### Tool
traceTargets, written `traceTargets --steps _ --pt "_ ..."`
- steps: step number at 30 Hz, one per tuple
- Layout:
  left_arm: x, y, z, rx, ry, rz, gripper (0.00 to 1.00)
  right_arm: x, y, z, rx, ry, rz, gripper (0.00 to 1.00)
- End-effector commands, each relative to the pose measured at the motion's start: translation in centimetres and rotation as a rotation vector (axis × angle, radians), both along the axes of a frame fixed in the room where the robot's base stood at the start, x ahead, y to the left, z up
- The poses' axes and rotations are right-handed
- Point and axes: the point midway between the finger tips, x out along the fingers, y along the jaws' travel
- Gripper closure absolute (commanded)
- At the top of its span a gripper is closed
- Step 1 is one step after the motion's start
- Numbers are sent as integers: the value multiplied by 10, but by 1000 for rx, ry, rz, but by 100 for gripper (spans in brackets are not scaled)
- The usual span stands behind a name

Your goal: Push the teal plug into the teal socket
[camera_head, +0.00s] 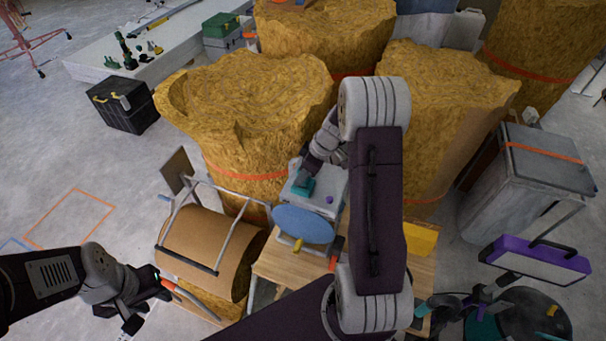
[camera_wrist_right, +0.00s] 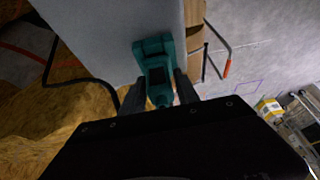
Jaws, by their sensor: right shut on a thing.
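A teal plug (camera_wrist_right: 159,86) is between the two fingers of my right gripper (camera_wrist_right: 160,92) in the right wrist view, and the gripper is shut on it. The plug's far end meets the teal socket (camera_wrist_right: 153,45) on a grey box; whether it is fully seated is not clear. In the head view, my right gripper (camera_head: 305,180) reaches down to the teal parts (camera_head: 303,189) on top of the grey box (camera_head: 331,187). My left gripper (camera_head: 148,292) is low at the left, away from the box; its jaw state is unclear.
A blue disc (camera_head: 303,224) and an orange-yellow handle (camera_head: 298,245) are at the box's front. The box stands on a wooden bench (camera_head: 285,266). A brown roll (camera_head: 208,250) in a metal frame is to the left. Large straw-coloured bundles (camera_head: 245,110) stand behind.

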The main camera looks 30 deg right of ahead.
Motion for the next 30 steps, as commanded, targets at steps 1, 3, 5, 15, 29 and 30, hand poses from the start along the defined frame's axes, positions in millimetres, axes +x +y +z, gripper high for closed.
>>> traceTargets --steps 1,3,5,15,29,30 --pt "0 0 0 0 0 0 64 0 0 0 0 0 0 98" --pt "0 0 0 0 0 0 64 0 0 0 0 0 0 98" --pt "0 0 0 0 0 0 64 0 0 0 0 0 0 98" --pt "0 0 -5 0 0 0 64 0 0 -4 0 0 0 98" --pt "0 0 -13 0 0 0 64 0 0 -11 0 2 -1 57" --pt "0 0 -12 0 0 0 64 0 0 -10 0 2 -1 46"
